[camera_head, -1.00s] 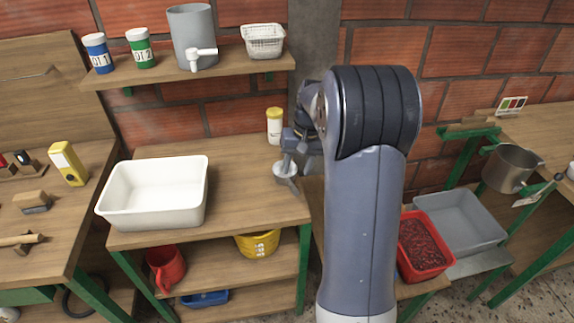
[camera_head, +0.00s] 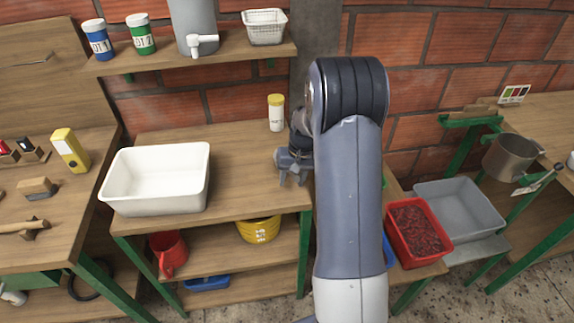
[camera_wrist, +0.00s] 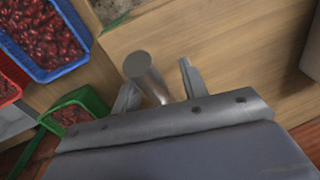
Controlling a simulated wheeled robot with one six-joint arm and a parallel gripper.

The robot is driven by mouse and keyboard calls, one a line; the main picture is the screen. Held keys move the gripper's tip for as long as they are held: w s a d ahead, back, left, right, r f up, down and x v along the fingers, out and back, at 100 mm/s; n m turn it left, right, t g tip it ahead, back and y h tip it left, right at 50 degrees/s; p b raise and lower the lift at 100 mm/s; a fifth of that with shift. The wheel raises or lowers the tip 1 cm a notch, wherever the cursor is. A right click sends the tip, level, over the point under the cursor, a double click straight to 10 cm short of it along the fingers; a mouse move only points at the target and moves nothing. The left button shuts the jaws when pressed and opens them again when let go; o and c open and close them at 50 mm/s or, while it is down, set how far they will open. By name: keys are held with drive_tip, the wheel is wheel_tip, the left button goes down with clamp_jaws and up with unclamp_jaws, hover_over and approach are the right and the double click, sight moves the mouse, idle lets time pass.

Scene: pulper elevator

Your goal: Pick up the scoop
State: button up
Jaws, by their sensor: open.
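My gripper (camera_head: 291,178) is open, low over the front right of the middle wooden table. In the wrist view its two fingers (camera_wrist: 157,88) stand on either side of a grey metal cylinder (camera_wrist: 140,66) with a round flat end. The cylinder reaches in between the fingers; I cannot tell whether they touch it. It may be part of the scoop, but its lower part is hidden and I cannot tell its full shape. In the head view my own gripper and arm hide this spot.
A white basin (camera_head: 150,195) stands to the left on the table, a yellow-lidded jar (camera_head: 276,112) behind the gripper. In the wrist view, a blue tray (camera_wrist: 88,48) of red cherries and a green container (camera_wrist: 100,101) lie left. Bare wood lies ahead.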

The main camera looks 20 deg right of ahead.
clamp_jaws()
idle(0.4)
